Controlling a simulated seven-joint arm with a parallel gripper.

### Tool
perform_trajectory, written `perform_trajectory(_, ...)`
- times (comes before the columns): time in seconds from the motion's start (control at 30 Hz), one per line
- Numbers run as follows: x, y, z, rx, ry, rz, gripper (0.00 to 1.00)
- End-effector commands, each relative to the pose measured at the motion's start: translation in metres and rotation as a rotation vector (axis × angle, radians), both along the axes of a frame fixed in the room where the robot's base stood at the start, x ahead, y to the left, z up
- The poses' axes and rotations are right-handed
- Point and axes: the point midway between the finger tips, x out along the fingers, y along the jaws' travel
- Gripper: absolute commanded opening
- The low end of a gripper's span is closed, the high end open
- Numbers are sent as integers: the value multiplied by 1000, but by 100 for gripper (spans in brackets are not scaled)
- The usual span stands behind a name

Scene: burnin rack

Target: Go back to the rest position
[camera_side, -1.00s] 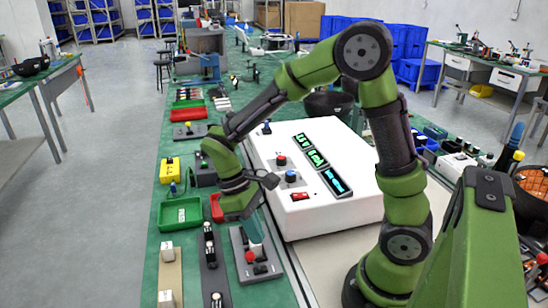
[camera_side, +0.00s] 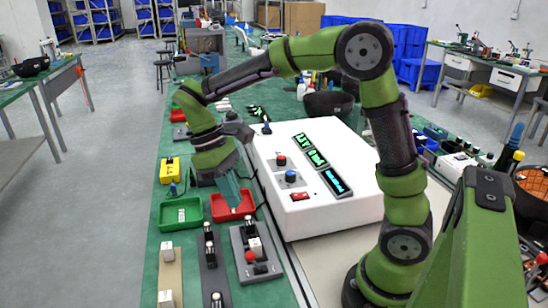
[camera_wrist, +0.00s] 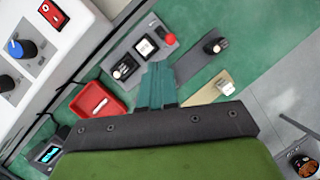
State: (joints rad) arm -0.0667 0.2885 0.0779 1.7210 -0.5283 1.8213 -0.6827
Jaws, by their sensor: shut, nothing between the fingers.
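My gripper (camera_side: 233,192) is shut and empty, with its teal fingers together. In the side view it hangs above the bench, in front of the red tray (camera_side: 222,213). In the wrist view the fingers (camera_wrist: 157,84) point toward a grey plate (camera_wrist: 138,50) with a red button (camera_wrist: 170,40) and small blocks. The fingers cover part of that plate's edge. I cannot tell the exact height of the fingertips above the bench.
A white console (camera_side: 345,205) with green displays and knobs stands right of my gripper. A green tray (camera_side: 180,222), a yellow box (camera_side: 170,166) and several narrow plates with small parts lie on the green bench. Open floor (camera_side: 100,220) lies to the left.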

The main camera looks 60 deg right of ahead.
Motion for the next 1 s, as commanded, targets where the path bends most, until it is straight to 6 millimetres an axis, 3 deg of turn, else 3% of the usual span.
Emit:
perform_trajectory(0.37,1,0,0,-7,-5,-10,0)
perform_trajectory(0.53,2,-2,-13,-25,-73,-80,0)
perform_trajectory(0.67,-10,-5,-6,-14,-217,-191,0)
perform_trajectory(1.0,-57,-15,31,117,-651,-529,0)
